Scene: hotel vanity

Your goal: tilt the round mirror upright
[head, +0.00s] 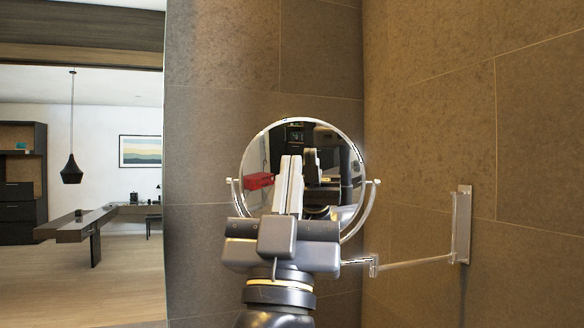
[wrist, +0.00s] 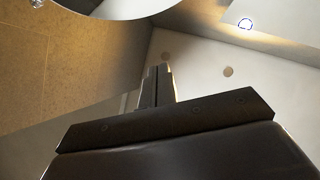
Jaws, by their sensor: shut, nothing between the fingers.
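The round mirror (head: 337,150) stands in the middle of the head view, held at two side pivots by a chrome U-shaped yoke (head: 371,200). Its face is turned toward the camera and looks close to upright; its exact tilt is hard to tell. My gripper (head: 290,160) is shut and empty, pointing up in front of the mirror's lower left part and hiding some of it. Whether the fingers touch the glass cannot be told. In the wrist view, the closed fingers (wrist: 157,72) show in the middle, and part of a round disc, seemingly the mirror (wrist: 118,5), shows at the top.
A jointed chrome arm (head: 415,262) runs from the yoke to a wall plate (head: 462,225) on the right. Brown tiled walls (head: 450,90) stand close behind and to the right. A room with a desk (head: 75,230) and a hanging lamp (head: 72,170) shows at the left.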

